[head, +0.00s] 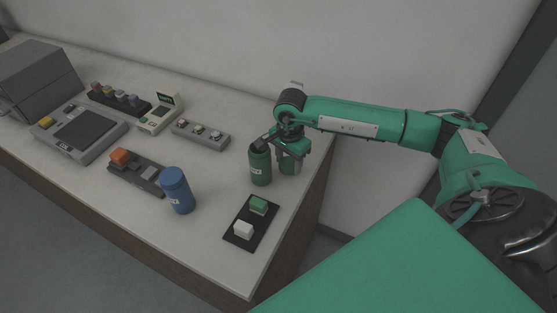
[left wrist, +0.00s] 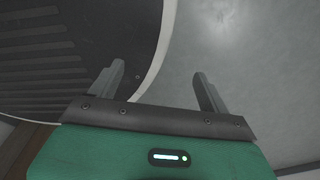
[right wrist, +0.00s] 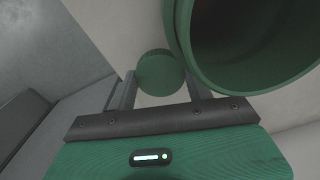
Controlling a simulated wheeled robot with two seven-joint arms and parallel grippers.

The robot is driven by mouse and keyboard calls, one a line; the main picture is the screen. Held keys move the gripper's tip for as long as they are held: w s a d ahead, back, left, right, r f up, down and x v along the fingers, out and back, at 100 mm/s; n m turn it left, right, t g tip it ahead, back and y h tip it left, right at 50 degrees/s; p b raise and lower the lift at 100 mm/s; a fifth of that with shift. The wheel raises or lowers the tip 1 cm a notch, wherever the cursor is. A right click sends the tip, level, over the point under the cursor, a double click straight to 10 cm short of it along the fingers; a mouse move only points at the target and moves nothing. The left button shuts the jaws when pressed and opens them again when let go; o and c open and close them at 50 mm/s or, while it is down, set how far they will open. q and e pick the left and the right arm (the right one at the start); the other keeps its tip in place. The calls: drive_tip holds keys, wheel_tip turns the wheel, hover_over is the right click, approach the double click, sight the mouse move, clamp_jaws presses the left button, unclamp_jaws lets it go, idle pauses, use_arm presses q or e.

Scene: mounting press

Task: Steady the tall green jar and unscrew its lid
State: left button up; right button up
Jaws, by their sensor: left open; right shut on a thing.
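The tall green jar (head: 260,168) stands upright near the right end of the table. In the right wrist view its mouth (right wrist: 262,45) is open and dark inside, with no lid on it. My right gripper (right wrist: 160,88) is shut on the round green lid (right wrist: 158,70), held off to the side of the jar. In the head view my right gripper (head: 287,150) is close to the right of the jar, partly hidden by its own wrist. My left gripper (left wrist: 160,82) is open and empty in its wrist view; it is outside the head view and nothing holds the jar.
A blue jar (head: 177,190) stands left of the green jar. A black tray (head: 241,238) with a green and a white block lies in front. A grey press-like device (head: 80,133), a button strip (head: 200,135) and other items fill the left. The table's right edge is close.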

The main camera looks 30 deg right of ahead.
drive_tip(key=shift+w+a+f, duration=0.15)
drive_tip(key=shift+w+a, duration=0.1)
drive_tip(key=shift+w, duration=0.1)
drive_tip(key=shift+w+a+f+p, duration=0.5)
drive_tip(key=shift+w+f, duration=0.1)
drive_tip(key=shift+w, duration=0.1)
drive_tip(key=shift+w+a+f, duration=0.1)
drive_tip(key=shift+w+f, duration=0.25)
drive_tip(key=shift+f, duration=0.05)
use_arm(q)
drive_tip(key=shift+s+r, duration=0.55)
use_arm(e)
drive_tip(key=shift+s, duration=0.1)
drive_tip(key=shift+f, duration=0.25)
drive_tip(key=o, duration=1.1)
drive_tip(key=shift+r, duration=0.1)
use_arm(q)
drive_tip(key=shift+w+f, duration=0.1)
